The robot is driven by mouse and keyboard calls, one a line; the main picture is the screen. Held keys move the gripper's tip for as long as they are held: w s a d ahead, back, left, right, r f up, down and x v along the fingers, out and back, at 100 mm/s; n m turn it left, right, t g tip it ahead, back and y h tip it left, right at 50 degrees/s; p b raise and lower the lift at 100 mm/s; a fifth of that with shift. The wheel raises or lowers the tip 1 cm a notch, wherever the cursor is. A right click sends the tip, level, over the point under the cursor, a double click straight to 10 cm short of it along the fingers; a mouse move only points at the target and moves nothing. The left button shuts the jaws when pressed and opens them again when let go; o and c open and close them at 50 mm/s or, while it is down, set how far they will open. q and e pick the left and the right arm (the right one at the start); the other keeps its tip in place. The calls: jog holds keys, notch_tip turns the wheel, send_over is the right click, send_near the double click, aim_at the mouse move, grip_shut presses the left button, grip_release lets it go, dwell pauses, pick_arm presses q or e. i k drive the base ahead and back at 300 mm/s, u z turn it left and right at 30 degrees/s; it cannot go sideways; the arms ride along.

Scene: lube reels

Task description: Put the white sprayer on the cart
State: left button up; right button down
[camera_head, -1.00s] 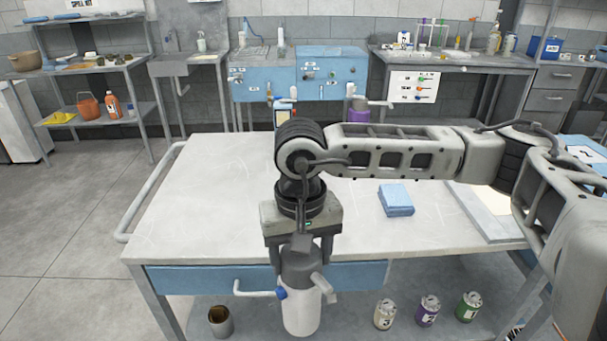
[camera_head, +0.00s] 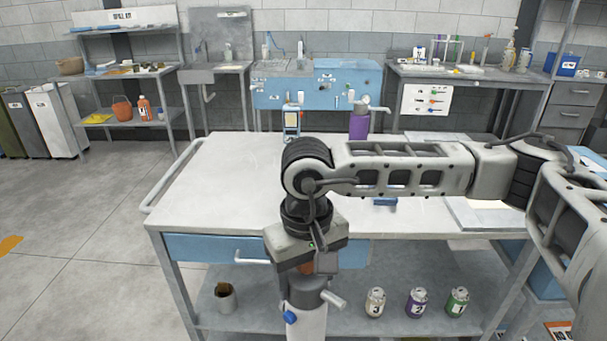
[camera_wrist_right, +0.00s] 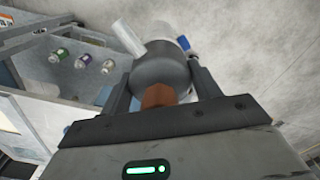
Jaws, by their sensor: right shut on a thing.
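The white sprayer (camera_head: 306,318) has a grey head with a white nozzle and a blue knob. It hangs upright below my right gripper (camera_head: 305,285), in front of the cart's near edge and low beside its drawer. My right gripper is shut on the sprayer's grey head. In the right wrist view the sprayer's head (camera_wrist_right: 163,68) sits between the two fingers. The cart (camera_head: 222,180) has a pale top, a blue drawer and a lower shelf. My left gripper is not in view.
A blue item (camera_head: 385,201) is mostly hidden by my arm. Several cans, one of them purple (camera_head: 416,302), stand on the lower shelf. The cart top's left half is clear.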

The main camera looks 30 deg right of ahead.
aim_at(235, 147)
jog(key=u, duration=0.95)
jog(key=i, duration=5.1)
jog(key=z, duration=3.75)
jog(key=i, duration=0.45)
jog(key=u, duration=0.15)
